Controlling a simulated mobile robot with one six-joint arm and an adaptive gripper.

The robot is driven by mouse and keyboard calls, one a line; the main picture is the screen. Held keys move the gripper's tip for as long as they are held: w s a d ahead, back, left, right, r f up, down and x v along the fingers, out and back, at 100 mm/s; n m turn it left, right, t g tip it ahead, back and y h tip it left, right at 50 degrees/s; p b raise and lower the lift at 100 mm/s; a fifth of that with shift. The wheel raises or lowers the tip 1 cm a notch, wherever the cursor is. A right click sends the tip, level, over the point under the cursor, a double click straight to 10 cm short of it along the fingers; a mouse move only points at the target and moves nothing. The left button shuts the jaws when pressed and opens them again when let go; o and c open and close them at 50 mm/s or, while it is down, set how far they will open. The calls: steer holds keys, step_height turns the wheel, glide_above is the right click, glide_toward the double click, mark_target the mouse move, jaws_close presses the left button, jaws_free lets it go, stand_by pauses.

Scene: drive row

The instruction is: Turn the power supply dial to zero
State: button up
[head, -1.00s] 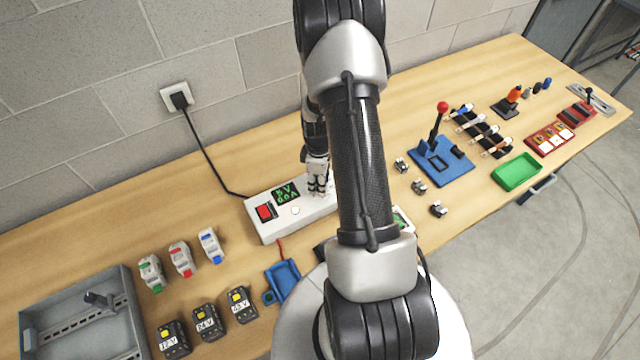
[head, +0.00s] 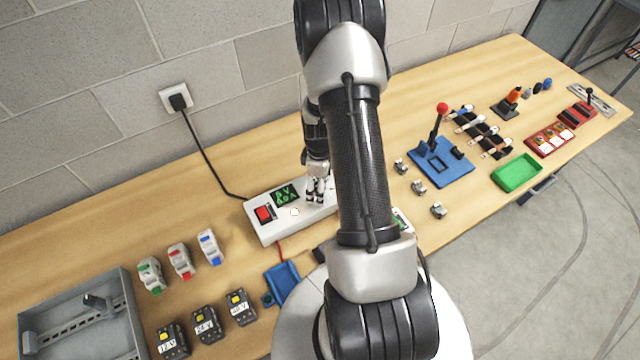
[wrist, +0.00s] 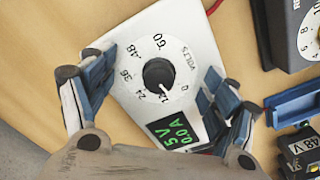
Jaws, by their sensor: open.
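The dial's white mark appears to point between 12 and 0. The display (wrist: 178,130) there seems to read 5 V and 0.0 A. My gripper (wrist: 161,64) is open, with one finger on either side of the dial and gaps between. In the head view my gripper (head: 317,198) is over the supply, and the dial is hard to make out.
A red switch (head: 264,213) is left of the display. A blue tray (head: 282,284) and several black 12 V to 48 V modules (head: 205,323) lie in front. A lever stand (head: 440,160) is to the right. A cord runs to the wall socket (head: 176,97).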

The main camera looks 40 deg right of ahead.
steer(key=shift+o, duration=0.2)
steer(key=shift+w+r, duration=0.1)
steer(key=shift+r+p, duration=2.25)
steer(key=shift+r, duration=1.25)
steer(key=shift+f, duration=0.1)
